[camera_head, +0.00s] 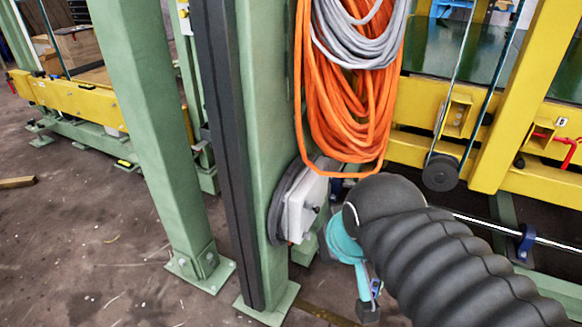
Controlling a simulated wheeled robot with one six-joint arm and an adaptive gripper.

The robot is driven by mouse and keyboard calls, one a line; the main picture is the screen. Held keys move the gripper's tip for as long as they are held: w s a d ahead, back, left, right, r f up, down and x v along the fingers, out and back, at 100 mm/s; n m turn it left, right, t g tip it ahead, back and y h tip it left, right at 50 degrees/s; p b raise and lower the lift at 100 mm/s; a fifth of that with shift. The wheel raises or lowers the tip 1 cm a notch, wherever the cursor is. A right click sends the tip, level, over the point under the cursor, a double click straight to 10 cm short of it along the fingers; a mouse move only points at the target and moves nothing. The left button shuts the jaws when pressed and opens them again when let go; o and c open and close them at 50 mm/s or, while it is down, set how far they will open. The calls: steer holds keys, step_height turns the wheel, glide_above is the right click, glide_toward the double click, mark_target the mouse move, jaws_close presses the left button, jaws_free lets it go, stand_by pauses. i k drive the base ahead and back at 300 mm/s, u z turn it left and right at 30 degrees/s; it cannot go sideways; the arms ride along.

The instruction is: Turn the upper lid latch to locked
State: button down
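A light grey box with a lid (298,212) is fixed low on the side of a green post, below the hanging cables. A small dark knob (316,209) sits on its face. I cannot tell whether this is the upper lid latch, or which way any latch is turned. My gripper (368,312) shows only as a small dark end below a teal part of my arm, to the right of and lower than the box. It is apart from the box in the picture. My arm hides much of it, and its fingers cannot be made out.
An orange cable coil (350,90) and a grey cable coil (358,35) hang just above the box. Green posts (165,120) stand to the left. A yellow frame (520,100) with a red handle (566,140) is at the right. Brown floor (75,240) is open at left.

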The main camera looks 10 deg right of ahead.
mark_target(308, 205)
steer(key=z, duration=1.8)
steer(key=k, duration=1)
steer(key=u, duration=0.95)
steer(key=i, duration=0.5)
steer(key=u, duration=0.1)
